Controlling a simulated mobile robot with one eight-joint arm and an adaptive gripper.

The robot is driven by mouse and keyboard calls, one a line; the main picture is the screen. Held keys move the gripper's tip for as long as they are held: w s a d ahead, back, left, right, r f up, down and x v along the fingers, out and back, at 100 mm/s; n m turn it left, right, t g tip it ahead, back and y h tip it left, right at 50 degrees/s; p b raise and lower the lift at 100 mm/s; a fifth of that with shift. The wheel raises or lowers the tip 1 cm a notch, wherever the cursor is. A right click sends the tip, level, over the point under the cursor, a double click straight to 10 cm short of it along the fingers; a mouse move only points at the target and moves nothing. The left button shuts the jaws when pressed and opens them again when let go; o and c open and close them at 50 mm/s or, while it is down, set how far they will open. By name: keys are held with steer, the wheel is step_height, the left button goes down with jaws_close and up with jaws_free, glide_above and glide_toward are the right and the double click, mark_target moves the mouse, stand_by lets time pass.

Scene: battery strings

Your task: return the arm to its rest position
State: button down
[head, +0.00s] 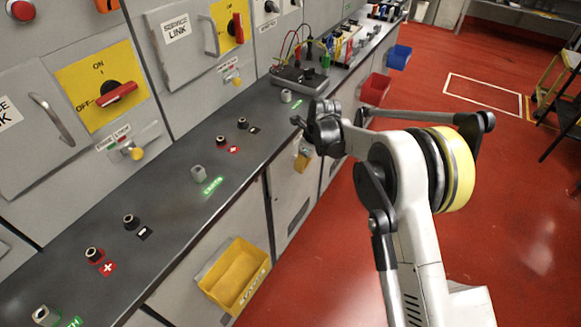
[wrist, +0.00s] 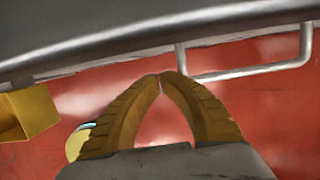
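My arm (head: 405,190) is folded, with its white and dark links and a yellow ring (head: 455,168), over the red floor on the right of the bench in the head view. Its dark end is near the bench edge. In the wrist view my gripper (wrist: 160,77) has two yellow-brown fingers whose tips meet. Nothing shows between them. Red floor lies beyond the fingers and a grey edge crosses above them. In the head view the fingers are hard to make out.
The dark bench top (head: 165,200) carries several terminals and a grey meter (head: 300,80) with leads. A yellow bin (head: 235,275) hangs on its front, with red (head: 376,88) and blue (head: 399,56) bins farther back. Grey cabinets stand behind the bench. The red floor (head: 530,220) at right is open.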

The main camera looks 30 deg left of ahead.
steer(key=d+r+n+t+p, duration=0.1)
steer(key=d+r+n+p, duration=0.1)
steer(key=d+r, duration=0.7)
steer(key=d+r+n+t+p, duration=0.15)
steer(key=d+r, duration=0.45)
steer(key=r, duration=0.7)
steer(key=s+d+r+n, duration=0.45)
steer(key=d+r, duration=0.35)
steer(key=d, duration=0.4)
steer(key=s+d+r+n+t+h, duration=0.1)
steer(key=s+d+r+n, duration=0.15)
steer(key=s+d, duration=0.4)
steer(key=s+d+r+n+t, duration=0.1)
steer(key=s+d+n+t, duration=0.15)
steer(key=s+d, duration=0.35)
steer(key=s+d+f+n+h, duration=0.1)
steer(key=s+d+f+n, duration=0.3)
steer(key=s+d, duration=0.4)
steer(key=shift+s+d+n+t+h+p, duration=0.15)
steer(key=shift+s+n+t+h+p, duration=0.25)
steer(key=shift+s+n, duration=0.5)
